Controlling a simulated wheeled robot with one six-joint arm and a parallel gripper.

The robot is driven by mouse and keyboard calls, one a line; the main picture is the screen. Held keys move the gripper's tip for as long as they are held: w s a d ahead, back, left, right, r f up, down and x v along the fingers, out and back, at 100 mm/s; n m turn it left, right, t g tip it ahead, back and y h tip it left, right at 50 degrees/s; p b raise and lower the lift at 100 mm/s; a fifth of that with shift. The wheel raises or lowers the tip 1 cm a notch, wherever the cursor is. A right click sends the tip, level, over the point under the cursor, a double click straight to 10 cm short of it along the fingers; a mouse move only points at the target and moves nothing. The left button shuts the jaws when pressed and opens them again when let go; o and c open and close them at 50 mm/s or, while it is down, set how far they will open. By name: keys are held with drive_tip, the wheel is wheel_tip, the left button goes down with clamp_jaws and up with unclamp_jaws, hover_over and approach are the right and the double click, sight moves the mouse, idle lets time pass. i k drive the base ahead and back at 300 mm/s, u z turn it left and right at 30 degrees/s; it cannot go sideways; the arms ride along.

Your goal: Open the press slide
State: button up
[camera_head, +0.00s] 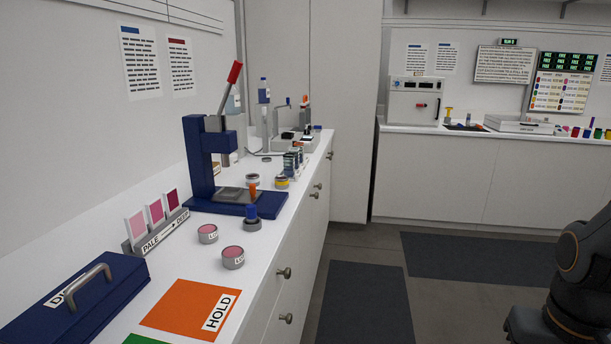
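A blue press (198,155) stands on the white counter at the left, with a lever ending in a red grip (235,72) that slants up to the right. Under its head, a grey plate (230,195) lies on the blue base. An orange upright piece (253,190) stands at the plate's right end. My gripper is not in view; only dark arm parts show at the right edge.
Two pink-topped jars (233,257) stand on the counter before the press. Nearby are pink swatch cards (155,215), a blue lidded box (75,300) and an orange HOLD mat (185,312). Several small jars and bottles stand behind the press. Floor with dark mats (365,305) lies open to the right.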

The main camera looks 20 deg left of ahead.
sight(227, 193)
drive_tip(key=z, duration=0.1)
drive_tip(key=i, duration=0.8)
drive_tip(key=u, duration=0.7)
drive_tip(key=i, duration=0.7)
drive_tip(key=u, duration=0.5)
